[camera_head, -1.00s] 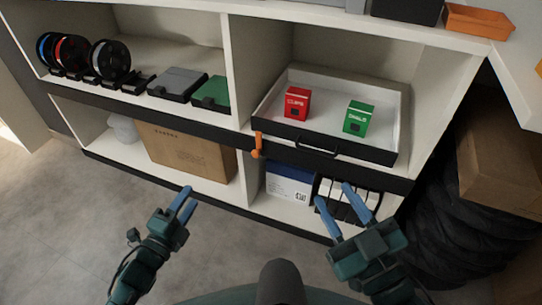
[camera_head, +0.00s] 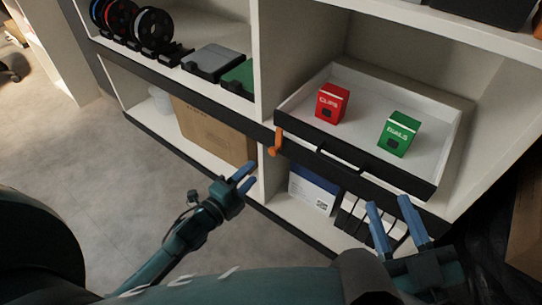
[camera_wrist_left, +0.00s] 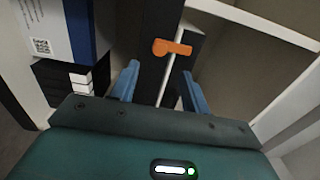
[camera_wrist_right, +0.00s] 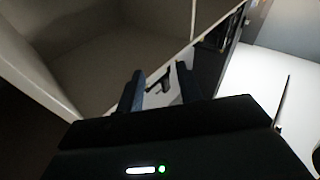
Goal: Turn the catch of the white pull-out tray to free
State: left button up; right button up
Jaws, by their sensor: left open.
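The white pull-out tray (camera_head: 365,108) has a black front with a handle and sits out from the shelf. It holds a red box (camera_head: 331,103) and a green box (camera_head: 398,134). The orange catch (camera_head: 277,142) is at the left end of the tray's front, its lever hanging downward. In the left wrist view the catch (camera_wrist_left: 172,47) lies ahead, just beyond the fingertips. My left gripper (camera_head: 245,178) is open and empty, below and left of the catch, not touching it. My right gripper (camera_head: 390,211) is open and empty, below the tray's front right part.
Below the tray stand a blue-and-white box (camera_head: 314,190) and black-and-white items (camera_head: 352,216). A cardboard carton (camera_head: 212,130) stands on the lower left shelf. Spools (camera_head: 153,28) and a grey case (camera_head: 212,61) are on the upper left shelf. The floor (camera_head: 110,150) at left is clear.

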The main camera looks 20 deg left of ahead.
aim_at(272, 153)
pick_arm(q)
jog(key=b+x, duration=0.2)
jog(key=x, duration=0.6)
jog(key=shift+f, duration=0.15)
jog(key=shift+w+d+b, duration=0.25)
jog(key=shift+w+b, duration=0.05)
jog(key=shift+w, duration=0.3)
pick_arm(e)
jog(key=shift+w+a+r+t+y, duration=0.1)
jog(key=shift+w+r+t+y, duration=0.1)
jog(key=shift+r+t+y, duration=0.3)
pick_arm(q)
jog(key=shift+c, duration=0.5)
jog(key=c, duration=0.9)
